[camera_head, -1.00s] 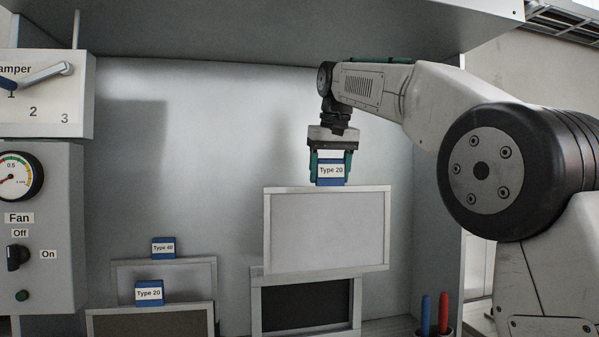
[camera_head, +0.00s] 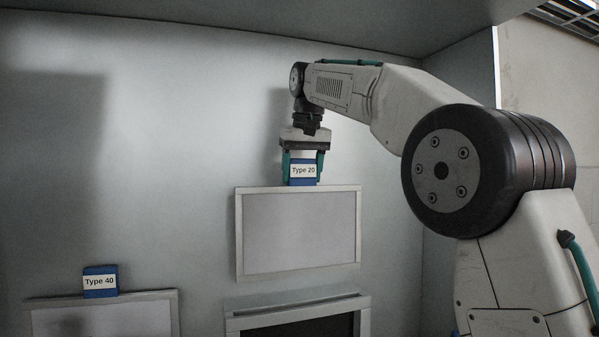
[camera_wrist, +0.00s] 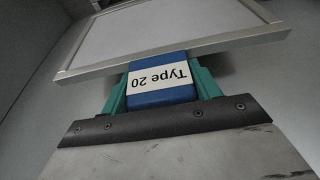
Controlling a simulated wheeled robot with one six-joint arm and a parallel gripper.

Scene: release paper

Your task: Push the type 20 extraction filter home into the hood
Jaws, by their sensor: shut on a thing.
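The Type 20 filter (camera_head: 298,232) is a pale panel in a light grey frame with a blue, labelled tab (camera_head: 303,180) on top. My gripper (camera_head: 303,167) is shut on that tab and holds the filter hanging nearly upright. The tab and teal fingers also show in the wrist view (camera_wrist: 158,86). Below the filter, inside the hood (camera_head: 200,120), stands a grey holder (camera_head: 297,305) with a long slot along its top and a dark opening in front. In the head view a gap shows between the filter's lower edge and the slot. The holder's lower part is cut off.
A Type 40 filter (camera_head: 100,315) with a blue tab stands at the lower left, cut off by the picture's bottom. The hood's side wall (camera_head: 455,190) rises behind my arm at the right. The space left of the held filter is clear.

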